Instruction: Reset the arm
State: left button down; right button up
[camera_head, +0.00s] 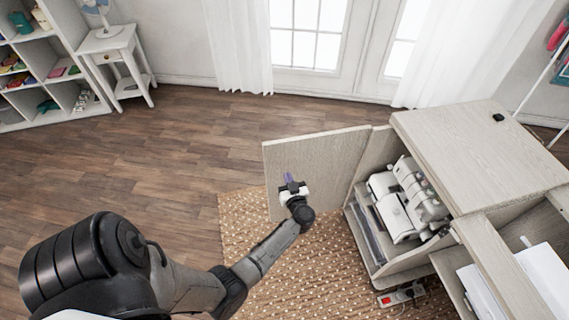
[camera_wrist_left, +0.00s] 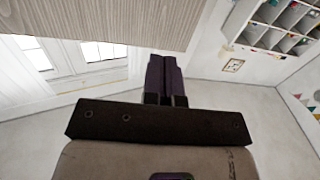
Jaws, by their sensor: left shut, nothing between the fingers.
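My left arm reaches in from the lower left of the head view. My left gripper (camera_head: 289,178) is at the open door (camera_head: 318,160) of the sewing cabinet, in front of its face in the picture. In the left wrist view the dark purple fingers (camera_wrist_left: 165,78) are together with nothing between them. My right gripper is not in view.
The cabinet top (camera_head: 480,150) stands at the right, with a white sewing machine (camera_head: 408,200) inside. A woven rug (camera_head: 300,280) lies below. Wooden floor (camera_head: 180,140) is clear at the left, before a side table (camera_head: 108,45) and shelves.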

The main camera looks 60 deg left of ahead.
pick_arm(q)
jog(key=shift+p+v, duration=0.6)
jog(key=shift+v, duration=2.35)
jog(key=shift+s, duration=0.15)
